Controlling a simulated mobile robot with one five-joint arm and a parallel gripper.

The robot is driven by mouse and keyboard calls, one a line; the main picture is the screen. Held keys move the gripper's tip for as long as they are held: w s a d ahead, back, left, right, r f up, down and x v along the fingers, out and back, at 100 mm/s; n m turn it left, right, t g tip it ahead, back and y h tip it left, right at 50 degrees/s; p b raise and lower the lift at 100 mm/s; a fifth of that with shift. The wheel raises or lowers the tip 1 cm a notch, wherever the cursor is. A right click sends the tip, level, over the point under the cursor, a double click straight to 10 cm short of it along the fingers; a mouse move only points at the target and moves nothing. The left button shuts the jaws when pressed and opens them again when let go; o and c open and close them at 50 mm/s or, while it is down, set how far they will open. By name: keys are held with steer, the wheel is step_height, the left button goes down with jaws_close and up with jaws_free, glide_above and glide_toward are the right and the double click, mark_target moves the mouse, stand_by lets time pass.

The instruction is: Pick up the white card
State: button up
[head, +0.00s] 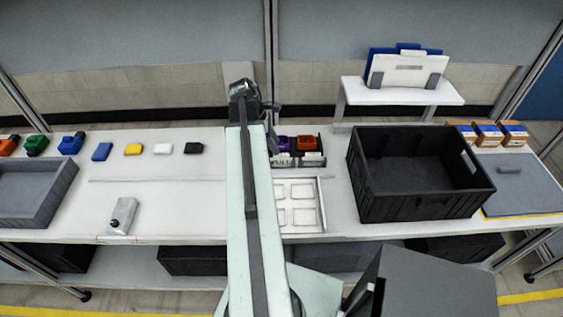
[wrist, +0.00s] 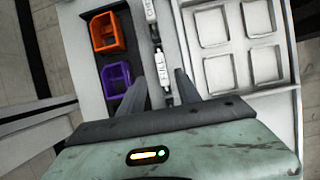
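A small flat white piece (head: 163,148), which looks like the white card, lies on the table left of my arm. It sits in a row between a yellow piece (head: 132,149) and a black piece (head: 194,148). My gripper (wrist: 161,78) is open in the wrist view, its two dark fingers apart with nothing held. It is over the area of the orange bin (wrist: 107,32) and purple bin (wrist: 117,84), well right of the white piece. Small white-and-black parts (wrist: 157,60) show beyond and between the fingers. The white piece is not in the wrist view.
A pale tray with square recesses (head: 322,205) lies right of my arm. A large black crate (head: 420,208) stands further right. Table around the row is mostly clear.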

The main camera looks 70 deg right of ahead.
mark_target(281, 160)
steer(key=b+x, duration=0.5)
steer(key=shift+a+f, duration=0.2)
steer(key=shift+r, duration=0.2)
jaws_close()
